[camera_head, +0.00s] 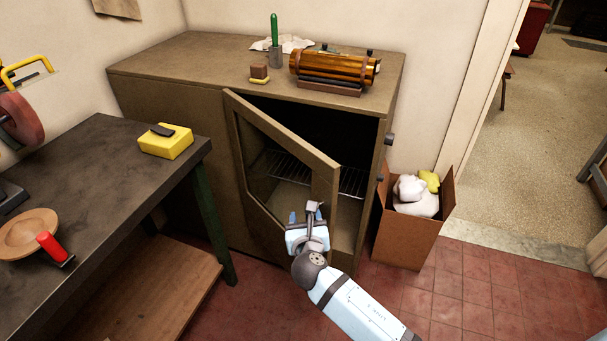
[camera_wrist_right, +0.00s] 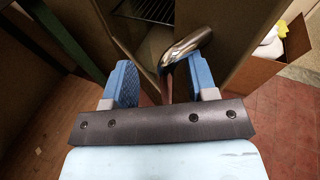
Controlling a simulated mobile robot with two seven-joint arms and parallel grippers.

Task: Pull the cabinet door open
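The brown cabinet (camera_head: 175,105) stands against the wall. Its framed door (camera_head: 327,183) is partly open, swung out from its left side, and a wire rack shows in the dark inside. A shiny curved metal handle (camera_wrist_right: 190,45) is on the door's free edge; it also shows small in the head view (camera_head: 313,207). My right gripper (camera_head: 306,218) is at this handle. In the right wrist view its blue fingers (camera_wrist_right: 162,84) are apart, with the handle's end between them near the right finger. Whether a finger touches the handle is unclear. My left gripper is out of view.
A dark workbench (camera_head: 95,165) with a yellow block (camera_head: 166,143) stands left of the door. A cardboard box (camera_head: 405,235) with white and yellow contents stands right of the cabinet. A brass cylinder (camera_head: 333,67) lies on the cabinet top. Red tiled floor is clear in front.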

